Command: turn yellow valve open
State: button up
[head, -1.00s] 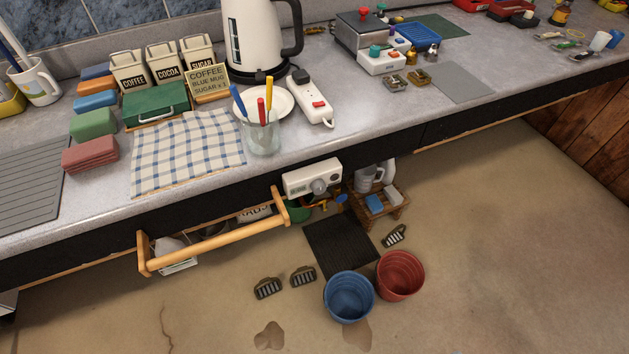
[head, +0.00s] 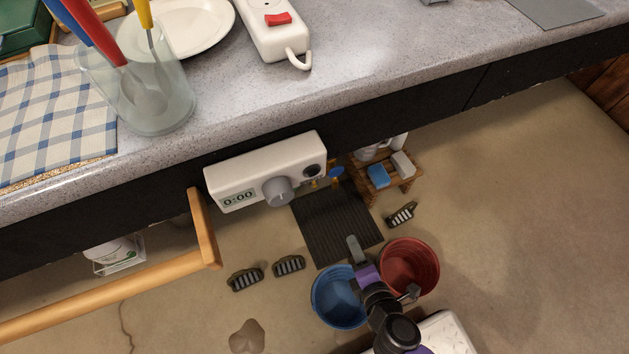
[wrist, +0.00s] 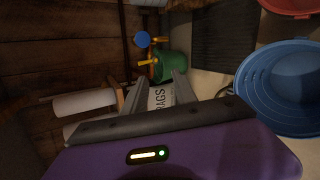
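Small yellow valve parts (head: 314,183) show under the counter, just below the white timer box and partly hidden by it. In the wrist view a yellow lever (wrist: 148,62) sits by a green container (wrist: 174,66), with another yellow piece (wrist: 160,40) above it. A round blue handle (wrist: 142,39) is beside them; it also shows in the head view (head: 336,172). My gripper (wrist: 160,82) is open and empty in the wrist view, its fingers pointing toward the yellow lever and apart from it. In the head view my gripper (head: 356,248) is above the floor near the buckets.
The white timer (head: 238,182) with its grey knob hangs at the counter's front. A wooden rail (head: 120,290) juts out at left. A blue bucket (head: 333,300), a red bucket (head: 425,265), a dark mat (head: 330,220) and a small wooden rack (head: 398,183) are below.

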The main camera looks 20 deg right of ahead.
jog(key=w+f+n+t+h+b, duration=0.2)
jog(key=w+f+n+b, duration=0.6)
jog(key=w, duration=0.4)
jog(key=w+n+t+b, duration=0.1)
jog(key=w+n+b, duration=0.1)
jog(key=w, duration=0.4)
jog(key=w+n+t+h+b, duration=0.1)
jog(key=w+n+b, duration=0.1)
jog(key=w, duration=0.4)
jog(key=w+d+n+t+b, duration=0.1)
jog(key=w+b, duration=0.3)
jog(key=w, duration=0.2)
jog(key=shift+w+n+h, duration=0.35)
jog(key=shift+n+h, duration=0.05)
jog(key=shift+c, duration=0.2)
grip_shut()
